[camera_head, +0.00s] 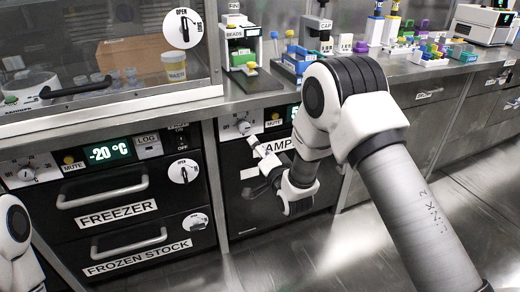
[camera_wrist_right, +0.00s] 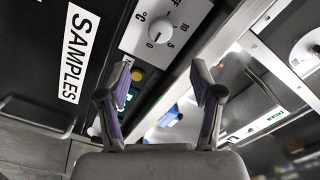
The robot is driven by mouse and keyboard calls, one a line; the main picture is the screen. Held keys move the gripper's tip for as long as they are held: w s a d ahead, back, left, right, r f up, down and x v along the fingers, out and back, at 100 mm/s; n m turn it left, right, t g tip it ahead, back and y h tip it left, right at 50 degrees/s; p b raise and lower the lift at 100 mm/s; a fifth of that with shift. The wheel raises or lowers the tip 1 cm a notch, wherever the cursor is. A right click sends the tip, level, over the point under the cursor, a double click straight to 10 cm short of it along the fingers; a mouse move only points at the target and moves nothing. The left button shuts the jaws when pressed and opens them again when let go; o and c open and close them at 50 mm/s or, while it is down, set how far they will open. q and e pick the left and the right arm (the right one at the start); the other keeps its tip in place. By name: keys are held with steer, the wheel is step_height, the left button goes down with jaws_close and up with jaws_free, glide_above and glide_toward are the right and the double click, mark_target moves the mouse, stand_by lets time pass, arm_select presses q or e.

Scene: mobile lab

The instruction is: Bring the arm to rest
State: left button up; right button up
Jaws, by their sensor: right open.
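My right arm (camera_head: 320,125) reaches in from the lower right of the head view, bent at the elbow, over the front of the samples unit. My right gripper (camera_wrist_right: 163,82) is open and empty in the wrist view, its two fingers well apart. It is in front of the unit's control panel, near the temperature knob (camera_wrist_right: 158,30), which also shows in the head view (camera_head: 244,127). No contact with it is visible. The SAMPLES label (camera_wrist_right: 75,52) is left of the fingers. Part of my left arm (camera_head: 14,240) shows at the lower left; its gripper is out of view.
The steel counter (camera_head: 255,96) above carries a bead dispenser (camera_head: 240,45), racks and a device at the far right. The freezer drawers (camera_head: 115,215) on the left are shut, with protruding handles. The floor (camera_head: 300,262) in front is clear.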

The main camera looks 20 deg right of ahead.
steer(key=s+d+f+n+g, duration=0.1)
steer(key=s+f+g, duration=0.3)
steer(key=s+f, duration=0.75)
steer(key=s+f+n+g, duration=0.1)
steer(key=s+f+g, duration=0.55)
steer(key=f, duration=0.75)
steer(key=s+f+n+g, duration=0.2)
steer(key=s+f+g, duration=0.15)
steer(key=s, duration=0.95)
steer(key=s+n+g, duration=0.4)
steer(key=s+n, duration=0.2)
steer(key=s, duration=0.7)
step_height(320, 180, up, 25)
steer(key=p, duration=2.6)
steer(key=shift+n+h, duration=0.3)
